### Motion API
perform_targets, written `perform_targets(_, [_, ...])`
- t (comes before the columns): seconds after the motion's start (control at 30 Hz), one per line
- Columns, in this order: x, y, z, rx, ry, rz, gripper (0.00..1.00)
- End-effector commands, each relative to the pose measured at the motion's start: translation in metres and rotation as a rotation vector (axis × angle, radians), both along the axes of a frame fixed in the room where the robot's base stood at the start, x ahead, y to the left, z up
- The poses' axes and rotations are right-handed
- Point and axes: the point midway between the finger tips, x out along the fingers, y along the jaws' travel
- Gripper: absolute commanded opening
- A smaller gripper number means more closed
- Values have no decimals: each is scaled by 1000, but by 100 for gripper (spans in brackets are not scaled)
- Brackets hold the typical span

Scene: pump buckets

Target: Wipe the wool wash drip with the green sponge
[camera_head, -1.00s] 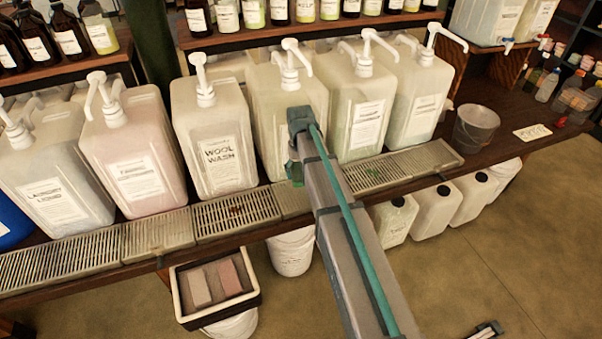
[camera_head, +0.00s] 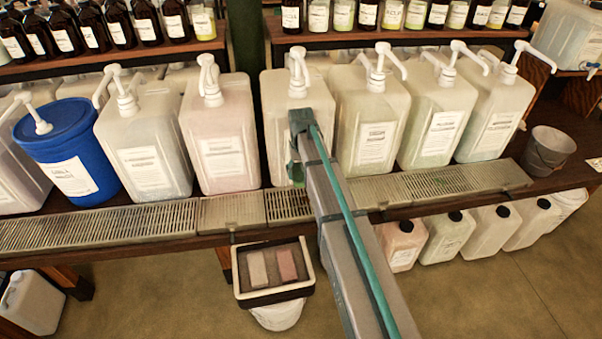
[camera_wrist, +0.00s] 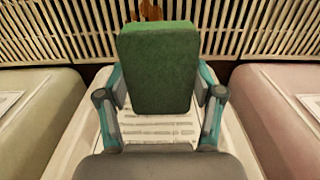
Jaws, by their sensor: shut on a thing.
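The green sponge (camera_wrist: 160,68) is between the two fingers of my gripper (camera_wrist: 160,90) in the wrist view, and the gripper is shut on it. A sliver of the sponge (camera_head: 297,172) also shows beside my arm in the head view. The wool wash bucket (camera_head: 287,90) is a whitish pump container behind my arm, its label hidden there. A brown-orange drip (camera_wrist: 150,9) shows on the slatted drip grate (camera_wrist: 60,35), just past the sponge's top edge in the wrist view. A gap between sponge and grate cannot be judged. My arm hides the drip in the head view.
A pink bucket (camera_head: 222,135) and a greenish bucket (camera_head: 372,130) flank the wool wash. The drip grates (camera_head: 95,228) run along the shelf's front edge. A tray (camera_head: 243,296) with tan and pink blocks sits below the shelf. A grey pail (camera_head: 548,150) stands at right.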

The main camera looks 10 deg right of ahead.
Motion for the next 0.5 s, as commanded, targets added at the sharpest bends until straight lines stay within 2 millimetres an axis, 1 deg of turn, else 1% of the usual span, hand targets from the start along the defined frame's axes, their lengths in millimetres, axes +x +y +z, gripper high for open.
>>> perform_targets(0.27, [1, 0, -15, 0, 0, -2, 52])
perform_targets(0.5, [1, 0, -38, 0, 1, -2, 52])
